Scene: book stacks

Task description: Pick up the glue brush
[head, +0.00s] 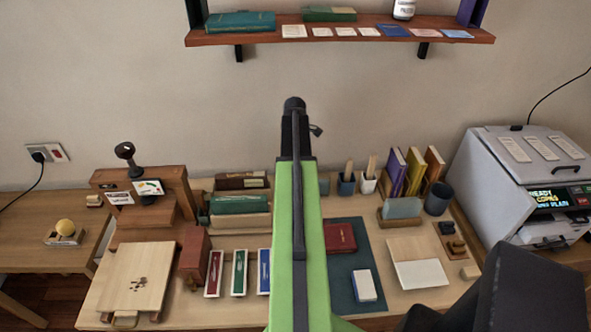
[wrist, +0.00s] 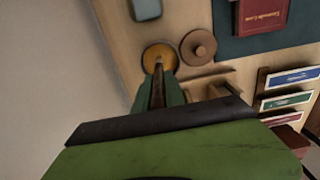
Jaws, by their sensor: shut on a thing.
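My gripper (head: 294,106) is raised in front of the wall in the head view, high above the workbench. In the wrist view a thin brown stick (wrist: 158,84), which looks like the glue brush, stands out past the dark edge of my gripper, and my gripper is shut on it. Its far end lines up with a round pot with amber contents (wrist: 160,54); whether it touches the pot cannot be told. A round wooden lid with a knob (wrist: 198,47) lies beside the pot. My arm hides the pot and brush in the head view.
A wall shelf (head: 340,34) with books and cards hangs above. On the bench (head: 395,304) are a wooden press (head: 145,194), green books (head: 240,204), narrow trays (head: 239,272), a red book (head: 340,238) on a dark mat (head: 346,262), and a grey machine (head: 495,165) at right.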

